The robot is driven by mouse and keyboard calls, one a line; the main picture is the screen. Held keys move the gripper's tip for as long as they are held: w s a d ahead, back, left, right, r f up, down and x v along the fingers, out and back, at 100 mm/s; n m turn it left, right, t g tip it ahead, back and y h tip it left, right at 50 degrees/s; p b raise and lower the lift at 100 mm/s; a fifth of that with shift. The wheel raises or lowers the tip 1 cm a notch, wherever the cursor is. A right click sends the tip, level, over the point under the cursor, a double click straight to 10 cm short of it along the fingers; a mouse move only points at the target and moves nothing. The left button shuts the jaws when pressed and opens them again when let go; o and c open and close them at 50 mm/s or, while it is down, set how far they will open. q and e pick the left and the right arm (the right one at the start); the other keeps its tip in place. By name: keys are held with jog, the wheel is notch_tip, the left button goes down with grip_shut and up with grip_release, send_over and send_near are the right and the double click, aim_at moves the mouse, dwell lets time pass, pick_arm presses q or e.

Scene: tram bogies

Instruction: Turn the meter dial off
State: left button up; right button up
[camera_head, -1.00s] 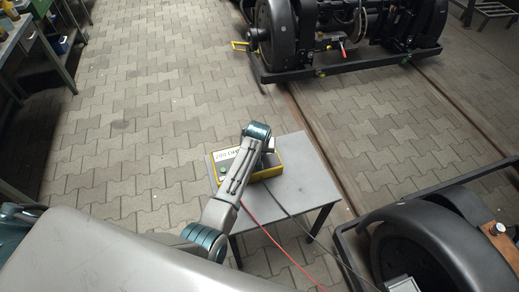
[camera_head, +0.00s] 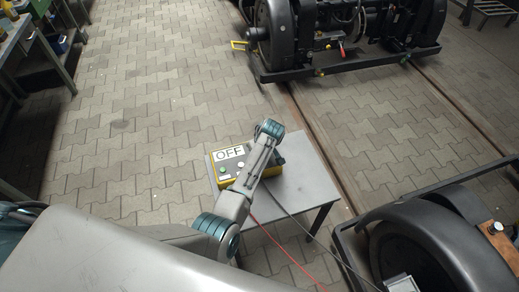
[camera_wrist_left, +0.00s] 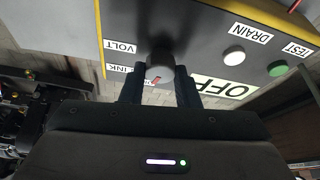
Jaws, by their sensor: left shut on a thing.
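The meter, a yellow-edged box with a grey face (camera_head: 222,174), sits on a small grey table in the head view. Its white display (camera_head: 230,153) reads OFF. In the left wrist view the grey dial (camera_wrist_left: 159,67) has a red mark on its near side. My left gripper (camera_wrist_left: 158,80) has one finger on each side of the dial and is shut on it. The finger on the right partly covers the display (camera_wrist_left: 226,87). In the head view my left arm hides the dial and the fingers. My right gripper is not in view.
A white button (camera_wrist_left: 234,56) and a green button (camera_wrist_left: 278,68) are on the meter's face. The grey table (camera_head: 303,178) has bare room right of the meter. Red and black leads run from the meter area toward the bogie (camera_head: 430,250) at lower right.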

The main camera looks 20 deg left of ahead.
pick_arm(q)
jog(key=shift+n+g+b, duration=0.35)
jog(key=shift+n+g, duration=0.05)
jog(key=shift+n, duration=0.8)
jog(key=shift+y, duration=0.4)
jog(key=o, duration=1)
jog(key=shift+c, duration=0.2)
